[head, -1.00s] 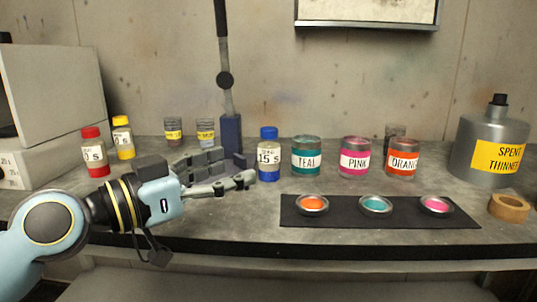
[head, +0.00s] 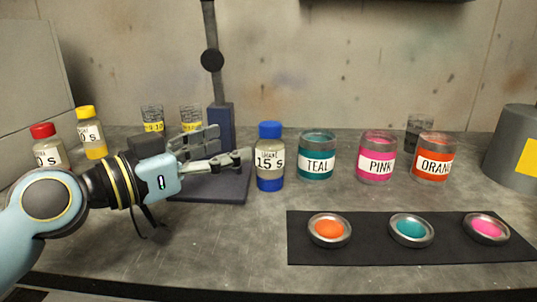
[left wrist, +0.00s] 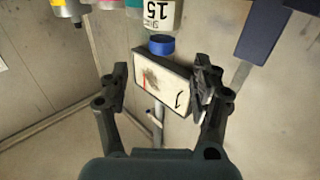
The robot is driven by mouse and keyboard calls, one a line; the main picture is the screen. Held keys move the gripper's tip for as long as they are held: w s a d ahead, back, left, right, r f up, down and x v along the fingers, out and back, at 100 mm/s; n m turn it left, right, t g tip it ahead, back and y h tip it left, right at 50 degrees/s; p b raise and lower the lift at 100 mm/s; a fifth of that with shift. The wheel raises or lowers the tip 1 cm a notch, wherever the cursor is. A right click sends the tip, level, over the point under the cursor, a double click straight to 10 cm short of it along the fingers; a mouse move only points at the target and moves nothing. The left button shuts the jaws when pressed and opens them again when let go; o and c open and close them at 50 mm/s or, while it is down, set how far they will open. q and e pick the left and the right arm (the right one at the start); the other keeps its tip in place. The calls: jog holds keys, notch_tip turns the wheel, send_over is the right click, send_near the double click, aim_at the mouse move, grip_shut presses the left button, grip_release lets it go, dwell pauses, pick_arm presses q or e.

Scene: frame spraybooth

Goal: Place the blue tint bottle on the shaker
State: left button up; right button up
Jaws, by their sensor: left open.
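The blue tint bottle (head: 270,161), with a blue cap, a blue bottom band and a "15 s" label, stands upright on the bench. In the left wrist view it shows upside down at the top (left wrist: 161,17). My left gripper (head: 228,148) is open and empty, just left of the bottle, its fingers pointing toward it. In the wrist view the bottle lies beyond the fingertips, between their lines; I cannot tell whether one finger touches it. No part is clearly marked as the shaker; a grey machine (head: 25,80) stands at the far left. My right gripper is out of view.
A stand with a dark base plate (head: 235,190) is behind my gripper. Teal (head: 317,165), pink (head: 376,165) and orange (head: 430,172) jars stand to the right. A black mat (head: 370,250) with lids lies in front. Red-capped (head: 48,152) and yellow-capped (head: 91,136) bottles stand left.

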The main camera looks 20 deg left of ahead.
aim_at(262, 128)
pick_arm(q)
jog(key=x, duration=0.5)
jog(key=shift+d+r, duration=0.1)
jog(key=shift+r, duration=0.1)
jog(key=x, duration=0.1)
jog(key=p+x, duration=0.1)
jog(key=x, duration=0.1)
jog(key=r+x, duration=0.1)
jog(key=x, duration=0.1)
jog(key=shift+w+p, duration=0.3)
jog(key=shift+f, duration=0.1)
jog(key=shift+c, duration=0.7)
jog(key=c, duration=0.5)
grip_shut()
